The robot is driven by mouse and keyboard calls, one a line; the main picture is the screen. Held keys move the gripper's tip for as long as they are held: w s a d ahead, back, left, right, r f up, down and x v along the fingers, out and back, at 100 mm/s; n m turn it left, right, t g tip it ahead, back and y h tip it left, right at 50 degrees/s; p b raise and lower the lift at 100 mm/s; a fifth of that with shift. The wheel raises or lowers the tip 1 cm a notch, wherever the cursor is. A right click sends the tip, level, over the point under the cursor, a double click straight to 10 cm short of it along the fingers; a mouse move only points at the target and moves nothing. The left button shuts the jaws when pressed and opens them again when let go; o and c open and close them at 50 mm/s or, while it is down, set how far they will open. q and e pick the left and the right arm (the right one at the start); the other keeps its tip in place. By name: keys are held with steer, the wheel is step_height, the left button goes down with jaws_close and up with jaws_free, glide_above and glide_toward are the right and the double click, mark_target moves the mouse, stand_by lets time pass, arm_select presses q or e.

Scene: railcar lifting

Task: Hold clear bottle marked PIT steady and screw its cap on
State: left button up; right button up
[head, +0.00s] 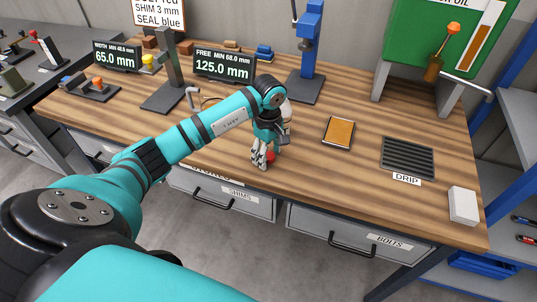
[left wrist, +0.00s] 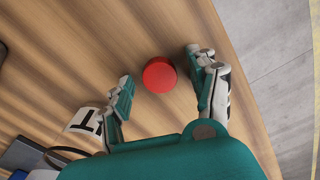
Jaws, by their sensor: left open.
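A round red cap (left wrist: 159,75) lies on the wooden bench top in the left wrist view, between my left gripper's spread fingers (left wrist: 160,66) with gaps on both sides. In the head view my left gripper (head: 264,158) points down at the bench's front edge, and a bit of the red cap (head: 270,157) shows beside its fingers. A white label (left wrist: 86,121) with a large black letter, perhaps a T, shows left of the gripper in the wrist view. A pale rounded thing (head: 287,110) is partly hidden behind my left wrist; I cannot tell whether it is the clear bottle. My right gripper is out of view.
An orange-topped tray (head: 339,131), a dark drip grate (head: 408,157) and a white box (head: 463,205) are on the right. A blue press (head: 309,50) and a 125.0 mm display (head: 223,67) stand behind. Bare bench lies between the gripper and the tray.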

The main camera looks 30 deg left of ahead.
mark_target(269, 157)
arm_select(q)
steer(key=shift+c, duration=0.3)
steer(key=c, duration=0.8)
steer(key=shift+r, duration=0.15)
steer(key=shift+r+b, duration=0.45)
steer(key=shift+r, duration=0.15)
steer(key=shift+s+d+r+b, duration=0.15)
steer(key=shift+r+b, duration=0.15)
steer(key=shift+r, duration=0.2)
steer(key=shift+s+d+r+b, duration=0.15)
steer(key=shift+r+b, duration=0.15)
steer(key=shift+r, duration=0.15)
steer(key=s+d+b, duration=0.1)
steer(key=s+d, duration=0.2)
steer(key=s, duration=0.1)
steer(key=s+d+r+b, duration=0.1)
steer(key=s+d, duration=0.1)
steer(key=s, duration=0.2)
steer(key=s+d+b, duration=0.1)
steer(key=s+d, duration=0.2)
steer(key=s, duration=0.1)
steer(key=shift+s+d+r+b, duration=0.2)
steer(key=shift+d+r+b, duration=0.15)
steer(key=shift+b, duration=0.05)
